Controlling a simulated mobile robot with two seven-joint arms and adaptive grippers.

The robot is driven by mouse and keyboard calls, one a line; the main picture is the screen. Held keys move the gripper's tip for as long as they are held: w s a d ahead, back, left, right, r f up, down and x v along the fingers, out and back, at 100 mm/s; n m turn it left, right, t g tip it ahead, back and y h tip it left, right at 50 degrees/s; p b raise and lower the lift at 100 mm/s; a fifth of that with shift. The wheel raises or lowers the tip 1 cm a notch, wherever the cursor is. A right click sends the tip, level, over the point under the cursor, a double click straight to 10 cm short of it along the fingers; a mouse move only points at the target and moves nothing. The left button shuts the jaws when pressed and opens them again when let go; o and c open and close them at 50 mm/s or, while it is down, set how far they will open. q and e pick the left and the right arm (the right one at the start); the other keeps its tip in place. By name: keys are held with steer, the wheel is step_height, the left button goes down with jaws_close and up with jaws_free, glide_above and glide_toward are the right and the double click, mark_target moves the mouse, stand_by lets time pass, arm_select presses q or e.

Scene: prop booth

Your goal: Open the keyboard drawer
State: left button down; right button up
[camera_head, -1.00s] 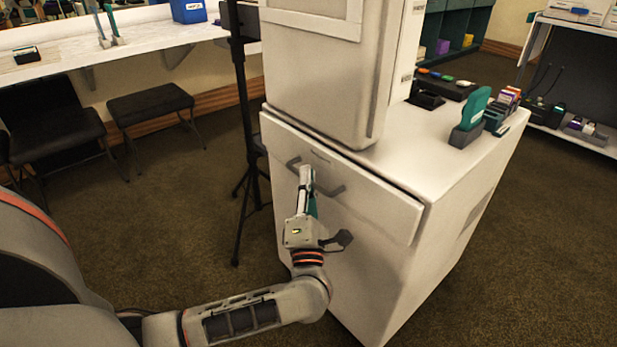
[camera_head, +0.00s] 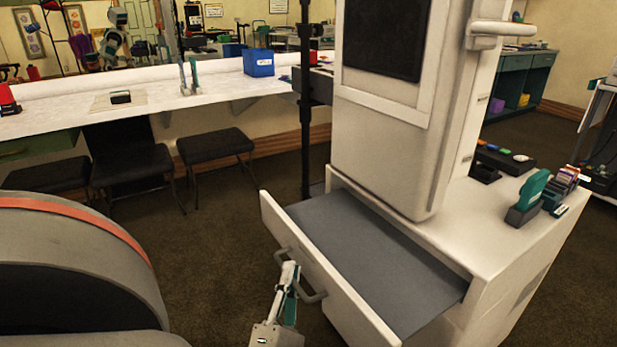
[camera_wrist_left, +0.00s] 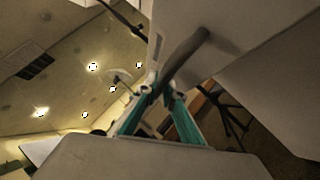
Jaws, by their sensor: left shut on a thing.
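The keyboard drawer (camera_head: 372,318) is pulled out of the white cabinet (camera_head: 510,240), and its grey inner floor (camera_head: 380,256) shows empty. Its dark bar handle (camera_head: 312,297) is on the front panel. My left gripper (camera_head: 290,268) is shut on the handle near its left end. In the left wrist view the teal-sided fingers (camera_wrist_left: 160,92) are around the handle (camera_wrist_left: 185,58). My right gripper is not in view.
A tall white machine body (camera_head: 395,130) stands on the cabinet. A teal item (camera_head: 528,192) in a grey holder stands at the cabinet's right. A black stand pole (camera_head: 305,120) rises behind the drawer. Black stools (camera_head: 215,146) stand by the white counter (camera_head: 60,118).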

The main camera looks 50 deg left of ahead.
arm_select(q)
steer(key=shift+s, duration=0.85)
steer(key=shift+f, duration=0.1)
steer(key=c, duration=2.4)
jaws_free()
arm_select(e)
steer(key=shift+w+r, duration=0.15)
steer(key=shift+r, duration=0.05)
